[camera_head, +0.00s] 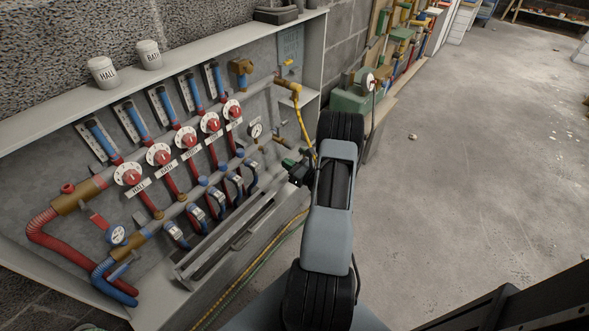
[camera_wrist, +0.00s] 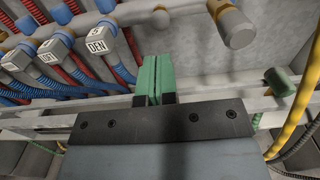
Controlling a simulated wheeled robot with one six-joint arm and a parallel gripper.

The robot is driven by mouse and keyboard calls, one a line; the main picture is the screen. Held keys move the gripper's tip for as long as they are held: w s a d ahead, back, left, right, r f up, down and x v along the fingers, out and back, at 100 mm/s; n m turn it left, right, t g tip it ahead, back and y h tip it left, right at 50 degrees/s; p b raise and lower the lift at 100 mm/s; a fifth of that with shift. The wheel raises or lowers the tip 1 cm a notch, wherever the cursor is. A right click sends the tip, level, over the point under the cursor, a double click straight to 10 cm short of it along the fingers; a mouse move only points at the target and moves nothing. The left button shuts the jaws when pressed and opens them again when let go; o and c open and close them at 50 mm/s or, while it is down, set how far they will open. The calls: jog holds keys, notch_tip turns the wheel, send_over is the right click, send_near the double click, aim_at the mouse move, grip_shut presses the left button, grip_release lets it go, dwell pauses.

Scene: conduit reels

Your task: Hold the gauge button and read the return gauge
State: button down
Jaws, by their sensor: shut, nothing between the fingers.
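A white-faced gauge (camera_head: 256,130) sits at the right end of the manifold, seen at a slant, its reading too small to make out. I cannot tell which is the return gauge, and I cannot pick out the gauge button for sure. My gripper (camera_head: 288,164) is in front of the manifold's lower right end. In the wrist view its green fingers (camera_wrist: 155,78) are together and empty, below a grey cylinder (camera_wrist: 235,28) with a brass collar, apart from it.
Red dials (camera_head: 158,154) and blue-capped loops with labels (camera_wrist: 98,41) line the manifold. A metal tray (camera_head: 235,240) runs below. A yellow hose (camera_head: 304,125) hangs close to my gripper, and a green knob (camera_wrist: 280,82) is right of the fingers.

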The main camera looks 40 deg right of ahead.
aim_at(266, 152)
jog(key=w, duration=0.2)
jog(key=w+a, duration=0.1)
jog(key=w, duration=0.5)
jog(key=shift+a+b, duration=0.25)
jog(key=shift+b, duration=0.15)
jog(key=shift+w, duration=0.1)
jog(key=shift+w+f+b, duration=0.15)
jog(key=shift+w+b, duration=0.15)
jog(key=shift+b, duration=0.1)
jog(key=shift+w+a+b, duration=0.15)
jog(key=shift+w+b, duration=0.15)
jog(key=shift+w, duration=0.2)
jog(key=shift+r, duration=0.25)
jog(key=shift+w+r, duration=0.1)
